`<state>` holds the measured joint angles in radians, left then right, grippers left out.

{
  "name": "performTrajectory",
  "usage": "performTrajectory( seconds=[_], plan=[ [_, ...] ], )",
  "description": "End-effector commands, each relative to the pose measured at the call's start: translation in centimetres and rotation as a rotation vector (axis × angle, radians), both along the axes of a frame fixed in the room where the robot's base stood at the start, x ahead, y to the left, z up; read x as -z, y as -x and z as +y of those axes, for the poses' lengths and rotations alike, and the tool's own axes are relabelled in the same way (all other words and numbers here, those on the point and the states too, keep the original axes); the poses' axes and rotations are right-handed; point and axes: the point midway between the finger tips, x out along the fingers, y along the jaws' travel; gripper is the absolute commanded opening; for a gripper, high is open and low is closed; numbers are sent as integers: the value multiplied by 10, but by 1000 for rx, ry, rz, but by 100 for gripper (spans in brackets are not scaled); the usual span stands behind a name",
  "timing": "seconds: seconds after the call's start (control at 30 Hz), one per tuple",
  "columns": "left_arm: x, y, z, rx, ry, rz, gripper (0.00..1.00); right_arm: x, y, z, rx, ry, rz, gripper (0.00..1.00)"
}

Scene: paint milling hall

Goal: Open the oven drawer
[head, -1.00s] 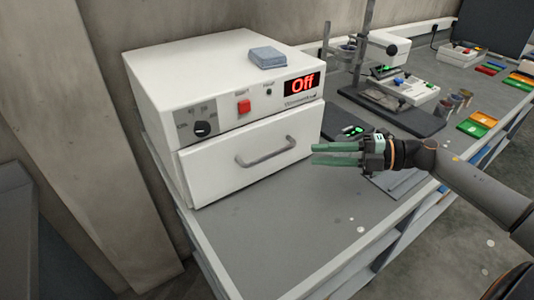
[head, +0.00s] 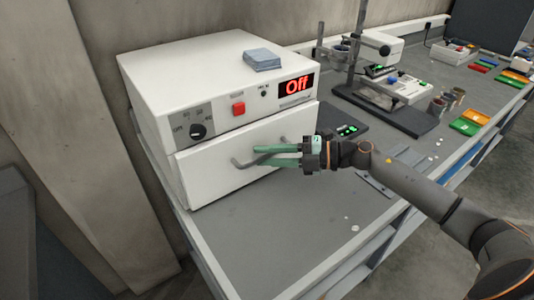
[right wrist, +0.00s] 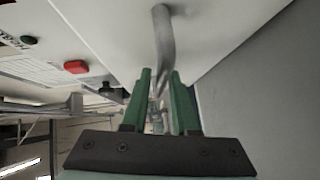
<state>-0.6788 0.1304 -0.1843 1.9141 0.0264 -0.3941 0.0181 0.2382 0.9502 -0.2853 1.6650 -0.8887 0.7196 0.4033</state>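The white oven (head: 190,80) stands on the grey bench and its display reads "Off". Its drawer (head: 208,180) is shut, with a grey bar handle (head: 242,163) across the front. My right gripper (head: 257,155) reaches in from the right, its green fingers at the handle and covering part of it. In the right wrist view, the handle (right wrist: 163,40) runs down between the two parted fingertips (right wrist: 161,76). The fingers are open, and I see no clear grip on the bar. My left gripper is not in view.
A blue-grey block (head: 262,59) lies on the oven top. A red button (head: 238,109) and a dark knob (head: 198,131) are on the oven panel. A stand with a dark base (head: 400,118) is behind my right arm. The bench in front of the drawer is mostly clear.

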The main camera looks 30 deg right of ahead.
Motion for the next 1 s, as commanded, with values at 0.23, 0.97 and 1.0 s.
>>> performTrajectory(
  seconds=[0.23,0.97,1.0],
  plan=[
    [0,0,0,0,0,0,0,0,-1,2,0,0,0,27],
    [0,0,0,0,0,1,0,0,-1,1,-1,1,1,0],
    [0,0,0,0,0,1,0,0,-1,1,-1,1,1,0]
  ],
)
